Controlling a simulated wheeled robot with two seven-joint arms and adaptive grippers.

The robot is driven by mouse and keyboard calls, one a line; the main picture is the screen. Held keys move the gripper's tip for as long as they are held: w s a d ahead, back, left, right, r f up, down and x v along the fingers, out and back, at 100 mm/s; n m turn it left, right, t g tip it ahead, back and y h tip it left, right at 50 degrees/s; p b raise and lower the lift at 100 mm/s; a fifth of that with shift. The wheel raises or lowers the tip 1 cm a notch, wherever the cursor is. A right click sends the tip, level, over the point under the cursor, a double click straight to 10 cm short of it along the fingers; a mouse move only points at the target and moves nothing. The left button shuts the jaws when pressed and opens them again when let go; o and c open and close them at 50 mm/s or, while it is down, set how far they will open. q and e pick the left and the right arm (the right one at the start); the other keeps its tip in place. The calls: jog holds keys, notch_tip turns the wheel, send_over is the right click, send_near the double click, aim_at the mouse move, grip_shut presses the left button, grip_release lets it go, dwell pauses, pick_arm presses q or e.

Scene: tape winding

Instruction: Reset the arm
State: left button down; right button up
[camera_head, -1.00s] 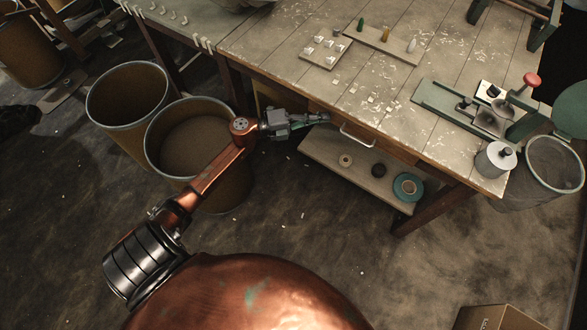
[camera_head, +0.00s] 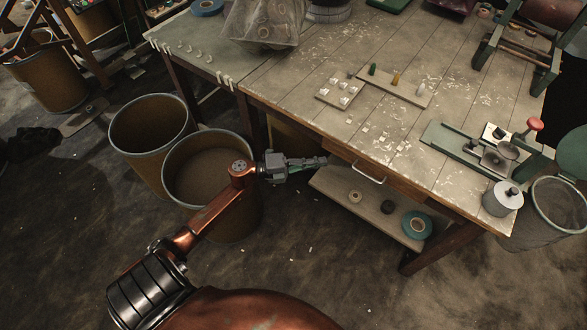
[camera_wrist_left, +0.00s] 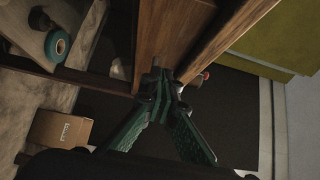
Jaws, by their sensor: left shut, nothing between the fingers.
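My left gripper (camera_head: 318,162) is shut and empty. Its arm comes in from the lower left, and the gripper points right, in front of the table's front side, left of the drawer handle (camera_head: 369,174). In the left wrist view the green fingers of my left gripper (camera_wrist_left: 161,82) meet at their tips, with wooden furniture beyond them. My right gripper is in neither view.
The worktable (camera_head: 300,100) carries pegs, small white pieces and a green metal device (camera_head: 470,145). A shelf (camera_head: 345,200) under it holds tape rolls, one of them teal (camera_head: 417,225). Two bins (camera_head: 150,125) stand left of the table.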

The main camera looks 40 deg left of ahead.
pick_arm(q)
jog(key=p+v, duration=0.1)
jog(key=v, duration=0.5)
jog(key=shift+s, duration=0.35)
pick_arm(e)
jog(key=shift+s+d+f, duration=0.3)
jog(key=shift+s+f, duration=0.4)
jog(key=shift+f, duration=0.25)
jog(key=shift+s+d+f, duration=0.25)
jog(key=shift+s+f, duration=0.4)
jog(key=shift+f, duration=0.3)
pick_arm(q)
jog(key=shift+a+f, duration=0.1)
jog(key=shift+f, duration=0.1)
